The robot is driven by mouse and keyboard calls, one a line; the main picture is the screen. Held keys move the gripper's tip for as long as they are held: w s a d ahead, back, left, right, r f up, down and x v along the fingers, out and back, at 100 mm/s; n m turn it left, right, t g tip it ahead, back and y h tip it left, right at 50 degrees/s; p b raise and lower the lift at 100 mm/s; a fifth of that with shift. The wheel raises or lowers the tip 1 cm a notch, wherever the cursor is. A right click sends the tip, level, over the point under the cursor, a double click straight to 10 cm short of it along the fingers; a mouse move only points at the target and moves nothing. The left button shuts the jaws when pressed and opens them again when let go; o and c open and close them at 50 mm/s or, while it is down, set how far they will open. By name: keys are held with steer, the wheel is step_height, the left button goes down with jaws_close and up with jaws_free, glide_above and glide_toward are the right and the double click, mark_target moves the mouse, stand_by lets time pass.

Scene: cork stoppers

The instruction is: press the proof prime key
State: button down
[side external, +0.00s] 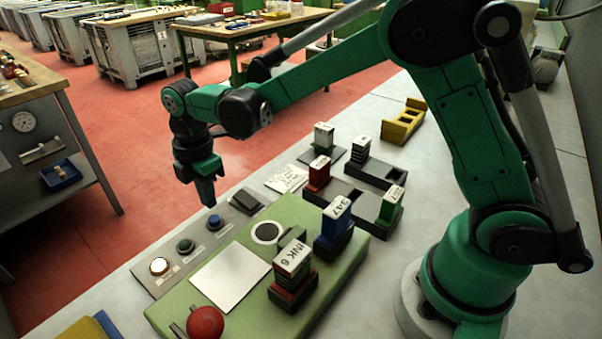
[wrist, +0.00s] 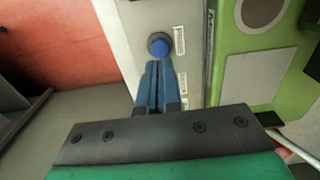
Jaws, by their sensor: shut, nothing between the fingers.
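A grey key panel (side external: 182,259) carries a row of round keys: a lit white one (side external: 159,266), a dark green one (side external: 185,246) and a blue one (side external: 213,222). Each has a small label that is too small to read, so I cannot tell by label which is the proof prime key. My gripper (side external: 207,201) is shut and empty, pointing down just above the blue key. In the wrist view the shut blue fingers (wrist: 160,66) end right beside the blue key (wrist: 159,44); a gap seems to remain, but contact is hard to judge.
A dark block (side external: 246,201) sits at the panel's far end. The green base (side external: 175,312) beside it holds a white sheet (side external: 231,275), a round pad (side external: 266,233), a red knob (side external: 205,322) and stamps, including INK 6 (side external: 293,260) and blue 347 (side external: 338,215). More stamps stand behind.

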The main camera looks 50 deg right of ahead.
mark_target(213, 218)
steer(key=shift+f, duration=1.6)
steer(key=shift+f, duration=0.95)
step_height(213, 218, up, 15)
steer(key=shift+r, duration=0.1)
